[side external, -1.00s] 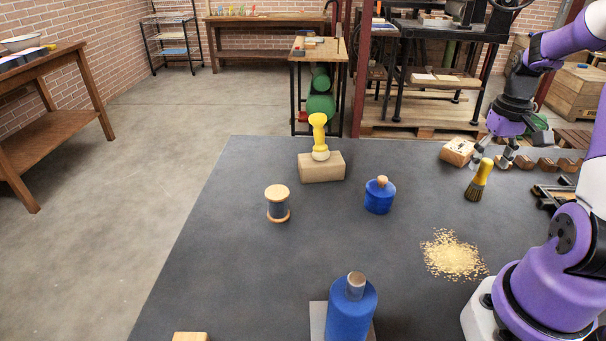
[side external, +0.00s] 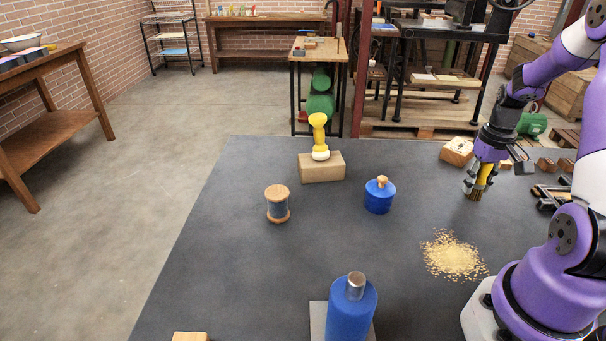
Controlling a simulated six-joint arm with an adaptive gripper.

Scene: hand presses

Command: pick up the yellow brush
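The yellow brush (side external: 484,175) stands bristles down on the dark table at the right, leaning slightly to the right. Its dark bristles (side external: 473,193) appear to rest on the table. My gripper (side external: 483,173) is directly over it, pointing down, with its fingers around the yellow handle. The top of the handle is hidden by the gripper. I cannot tell whether the fingers are closed on the handle or still apart from it.
A small wooden block (side external: 457,151) with holes is close left of my gripper. Dark metal parts (side external: 550,196) lie to the right. Shavings (side external: 453,256) are in front. A blue jar (side external: 379,196), spool (side external: 277,204), yellow-handled tool (side external: 319,137) on a block (side external: 322,172) and blue bottle (side external: 351,312) stand leftward.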

